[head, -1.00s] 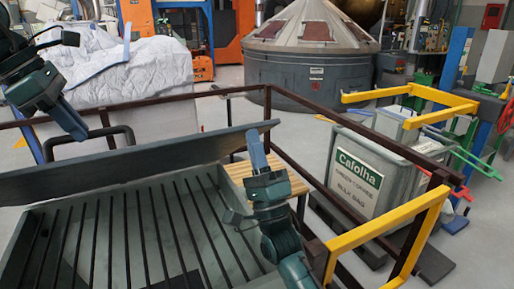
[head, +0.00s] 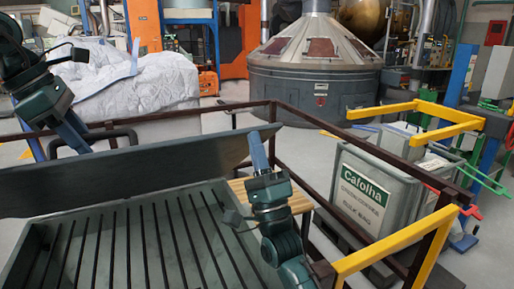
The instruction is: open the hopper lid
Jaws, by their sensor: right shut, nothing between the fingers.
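The hopper lid (head: 110,178) is a long dark grey panel standing raised along the far side of the hopper. Its inner face is towards me. The hopper (head: 225,235) lies open below it, with dark bars across its inside. A black loop handle (head: 128,130) shows just beyond the lid's top edge. My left gripper (head: 78,143) points down behind the lid's top edge near the handle; its tips are partly hidden, so its jaws and any contact are unclear. My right gripper (head: 257,142) is shut and empty, pointing up by the lid's right end; I cannot tell if it touches.
A brown railing (head: 345,190) runs around the hopper, with yellow gate bars (head: 400,243) at the right. Beyond it stand a grey Cafolha bin (head: 404,200), a wooden step (head: 299,202), a white bulk bag (head: 165,75) and a conical tank (head: 315,95).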

